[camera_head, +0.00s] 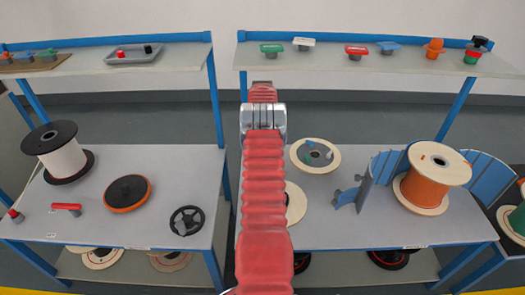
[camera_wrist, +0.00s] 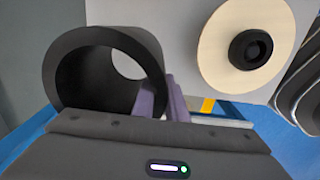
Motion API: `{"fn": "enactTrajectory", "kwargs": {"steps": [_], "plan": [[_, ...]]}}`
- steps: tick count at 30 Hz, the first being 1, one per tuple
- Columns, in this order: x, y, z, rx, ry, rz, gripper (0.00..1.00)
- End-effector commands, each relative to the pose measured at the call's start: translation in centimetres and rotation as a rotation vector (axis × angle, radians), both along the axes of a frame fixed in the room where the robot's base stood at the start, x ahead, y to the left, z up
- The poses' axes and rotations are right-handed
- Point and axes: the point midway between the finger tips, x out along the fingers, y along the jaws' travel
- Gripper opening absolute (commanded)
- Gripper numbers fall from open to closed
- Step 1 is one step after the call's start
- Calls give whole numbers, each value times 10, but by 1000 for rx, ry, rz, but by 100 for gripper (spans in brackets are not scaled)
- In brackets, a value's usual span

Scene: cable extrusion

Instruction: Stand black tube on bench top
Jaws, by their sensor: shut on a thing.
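A black tube (camera_wrist: 100,38) fills the left of the wrist view, close to the camera, with its round open end facing me. In the head view my red arm reaches out over the middle, and I cannot make out the gripper or the held tube there. The grey bench top shows in two parts, left (camera_head: 165,165) and right (camera_head: 345,232). I cannot tell how far the tube is from the bench top.
The left bench carries a white spool (camera_head: 64,160), an orange-black disc (camera_head: 128,193), a red-handled part (camera_head: 67,208) and a black handwheel (camera_head: 186,220). The right bench carries a cream reel (camera_head: 299,155), a blue bracket (camera_head: 386,167) and an orange spool (camera_head: 427,191). Shelves stand behind.

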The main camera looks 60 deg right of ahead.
Motion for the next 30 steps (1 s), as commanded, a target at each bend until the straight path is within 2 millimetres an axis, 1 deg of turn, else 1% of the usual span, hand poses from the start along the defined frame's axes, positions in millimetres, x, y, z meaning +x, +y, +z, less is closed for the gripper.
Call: {"fn": "enactTrajectory", "kwargs": {"steps": [2, 9, 12, 24, 25, 30], "plan": [[-1, -1, -3, 0, 0, -2, 0], [-8, -4, -35, 1, 0, -11, 0], [-9, -5, -44, 0, 0, -14, 0], [-11, -5, -48, -1, 0, -17, 0], [-11, -5, -48, -1, 0, -17, 14], [-12, -5, -48, -1, 0, -18, 25]]}}
